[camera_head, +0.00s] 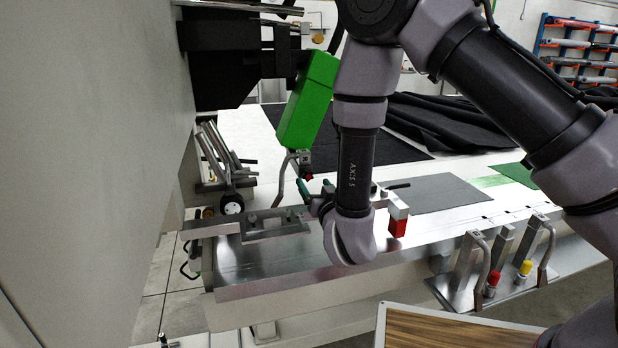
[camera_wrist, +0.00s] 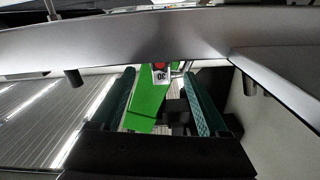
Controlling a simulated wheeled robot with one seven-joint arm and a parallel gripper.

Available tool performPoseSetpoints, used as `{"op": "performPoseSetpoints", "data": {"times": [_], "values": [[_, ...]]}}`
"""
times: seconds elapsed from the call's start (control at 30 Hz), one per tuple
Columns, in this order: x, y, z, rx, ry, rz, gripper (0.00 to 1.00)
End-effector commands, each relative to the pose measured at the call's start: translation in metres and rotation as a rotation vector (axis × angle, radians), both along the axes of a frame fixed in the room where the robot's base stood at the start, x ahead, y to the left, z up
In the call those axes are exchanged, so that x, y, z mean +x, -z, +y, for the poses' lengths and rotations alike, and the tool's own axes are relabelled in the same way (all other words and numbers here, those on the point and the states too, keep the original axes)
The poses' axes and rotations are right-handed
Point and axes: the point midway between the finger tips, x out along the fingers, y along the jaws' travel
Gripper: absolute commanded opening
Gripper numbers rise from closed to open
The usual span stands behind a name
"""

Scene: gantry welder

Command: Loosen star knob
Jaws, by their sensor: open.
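The star knob (camera_head: 308,177) is a small red knob just below the green housing (camera_head: 307,100) in the head view. In the wrist view I see a red part (camera_wrist: 160,66), probably the same knob, above a white label reading 30. My gripper (camera_head: 309,188) is close to the knob in the head view, partly hidden behind my wrist. In the wrist view my gripper's (camera_wrist: 159,78) two teal fingers are wide apart, and the red part shows between them near the fingertips. Whether a finger touches it I cannot tell.
A metal rail (camera_head: 290,270) runs along the table's front edge. A bent metal handle (camera_head: 283,180) stands left of the knob. A red block (camera_head: 398,227) is right of my wrist. Clamps with red and yellow caps (camera_head: 525,267) stand at the right. Dark cloth (camera_head: 440,118) lies behind.

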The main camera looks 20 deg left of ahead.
Motion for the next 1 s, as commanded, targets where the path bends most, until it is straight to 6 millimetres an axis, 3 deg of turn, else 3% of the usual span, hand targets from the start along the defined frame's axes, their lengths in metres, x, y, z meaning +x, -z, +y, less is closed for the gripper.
{"op": "performPoseSetpoints", "data": {"times": [0.1,0.3,0.67,0.87,0.9,1.0], "values": [[0.02,0.0,0.011,0.002,0.002,-0.002,0.78],[0.038,0.0,0.024,0.0,0.001,-0.001,0.78],[0.043,0.0,0.026,-0.002,0.0,0.0,0.78],[0.043,0.0,0.026,-0.002,0.0,0.0,0.05],[0.043,0.0,0.026,-0.002,0.0,0.0,0.0],[0.043,0.0,0.026,-0.003,0.0,-0.001,0.0]]}}
